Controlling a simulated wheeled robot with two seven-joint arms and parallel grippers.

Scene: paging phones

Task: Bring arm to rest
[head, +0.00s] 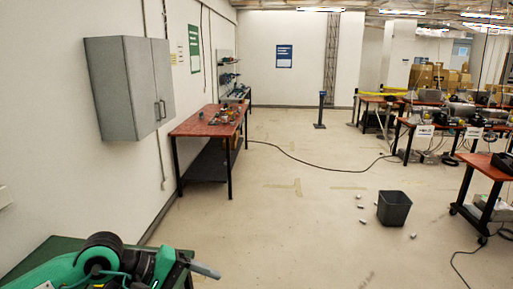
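A green and black arm comes in at the lower left of the head view; I take it as my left arm. At its right end is a grey, finger-like tip, which I take as my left gripper (205,270). Only this one narrow shape shows, so I cannot tell whether it is open or shut. I see nothing held at the tip. The arm is above or in front of a dark green surface (48,249) beside the left wall. My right arm and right gripper are not in view.
Worktables (440,125) fill the right. The middle floor is mostly clear; a cable crosses it.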

